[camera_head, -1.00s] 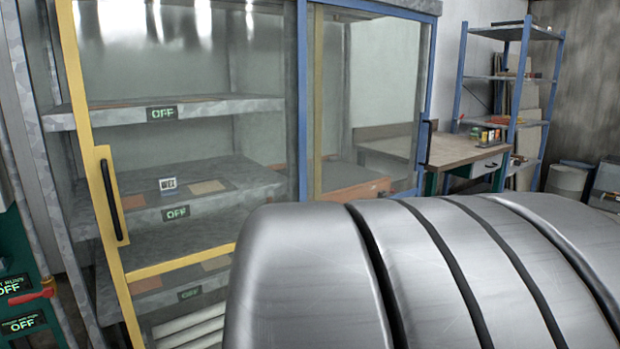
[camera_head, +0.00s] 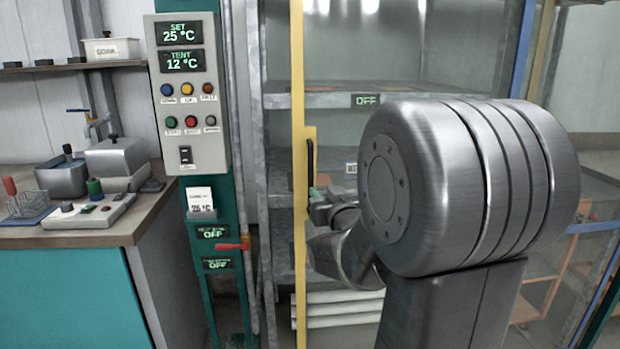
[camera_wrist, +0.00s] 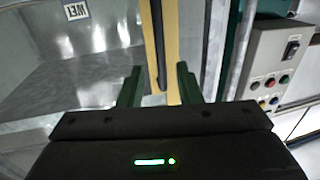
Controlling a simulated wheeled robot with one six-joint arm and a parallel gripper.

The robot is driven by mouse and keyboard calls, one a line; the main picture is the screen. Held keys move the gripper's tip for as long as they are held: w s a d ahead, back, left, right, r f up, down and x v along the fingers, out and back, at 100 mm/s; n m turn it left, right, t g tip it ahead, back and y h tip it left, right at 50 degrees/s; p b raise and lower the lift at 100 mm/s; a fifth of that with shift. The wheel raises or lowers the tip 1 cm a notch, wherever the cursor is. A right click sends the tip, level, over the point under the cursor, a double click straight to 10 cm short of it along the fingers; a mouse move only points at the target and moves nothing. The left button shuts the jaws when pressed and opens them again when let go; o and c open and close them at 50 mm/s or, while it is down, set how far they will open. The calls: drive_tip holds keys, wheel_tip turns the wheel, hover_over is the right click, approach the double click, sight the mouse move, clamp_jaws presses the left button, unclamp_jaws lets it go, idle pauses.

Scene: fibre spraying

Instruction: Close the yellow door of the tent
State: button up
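The yellow door of the tent shows its yellow upright (camera_head: 298,90) in the head view, with a black handle (camera_head: 310,160) on it. A strip of the tent's inside shows between this upright and the grey post to its left. My gripper (camera_head: 318,196) is at the handle, partly hidden by my arm. In the wrist view my gripper (camera_wrist: 158,84) is open, its two green fingers apart. The black handle (camera_wrist: 157,45) and yellow upright (camera_wrist: 173,50) appear ahead, between the fingers. I cannot tell whether the fingers touch the handle.
A control box (camera_head: 187,95) reading SET 25 °C and TENT 12 °C is mounted on a green post left of the tent. A red lever (camera_head: 232,246) sticks out below it. A workbench (camera_head: 110,225) with small devices stands at far left. Shelves (camera_head: 330,99) are inside the tent.

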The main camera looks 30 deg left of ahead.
sight(311, 179)
drive_tip(key=x, duration=1)
drive_tip(key=shift+w+a, duration=0.25)
drive_tip(key=shift+c, duration=0.4)
clamp_jaws()
